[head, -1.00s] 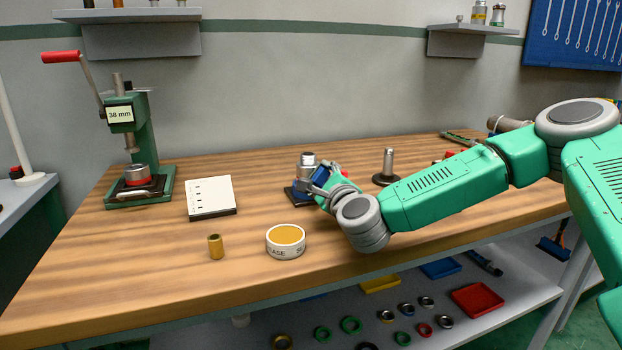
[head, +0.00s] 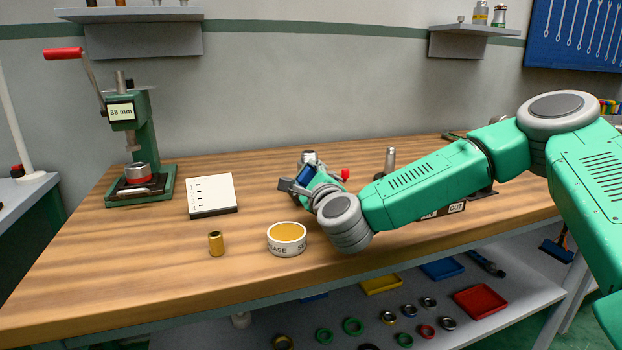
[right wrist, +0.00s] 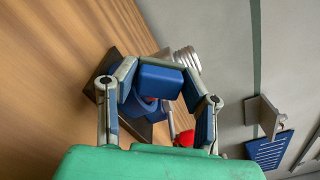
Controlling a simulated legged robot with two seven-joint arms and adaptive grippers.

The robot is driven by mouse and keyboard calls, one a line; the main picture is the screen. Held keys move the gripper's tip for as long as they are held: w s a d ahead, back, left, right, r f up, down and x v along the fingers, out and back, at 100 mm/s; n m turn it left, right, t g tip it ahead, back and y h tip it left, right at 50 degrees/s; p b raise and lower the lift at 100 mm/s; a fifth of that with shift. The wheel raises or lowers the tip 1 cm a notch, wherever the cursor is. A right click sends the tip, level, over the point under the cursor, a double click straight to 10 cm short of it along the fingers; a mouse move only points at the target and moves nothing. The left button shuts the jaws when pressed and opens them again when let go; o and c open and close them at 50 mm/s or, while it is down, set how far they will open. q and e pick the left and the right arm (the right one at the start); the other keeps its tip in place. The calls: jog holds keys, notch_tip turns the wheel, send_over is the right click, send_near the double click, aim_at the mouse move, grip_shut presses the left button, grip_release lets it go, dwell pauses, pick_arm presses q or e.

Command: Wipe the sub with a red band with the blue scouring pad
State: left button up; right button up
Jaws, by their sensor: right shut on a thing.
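The steel sub with a red band (head: 138,175) sits upright in the green press (head: 147,135) at the left of the bench. My right gripper (head: 293,187) is shut on the blue scouring pad (head: 305,173), well to the right of that sub. In the right wrist view the blue pad (right wrist: 160,80) lies between the fingertips. Behind it stand a silver cylinder (head: 309,156) and a blue body on a dark base, partly hidden by the gripper. A red knob (head: 345,174) shows beside the gripper. My left gripper is not in view.
A white board (head: 210,194), a brass sleeve (head: 216,243) and a white tin with amber contents (head: 287,239) stand between press and gripper. A steel post (head: 389,160) is behind my right arm. The bench's front left is clear.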

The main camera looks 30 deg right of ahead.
jog(key=shift+v, duration=2.95)
jog(key=shift+v, duration=1.55)
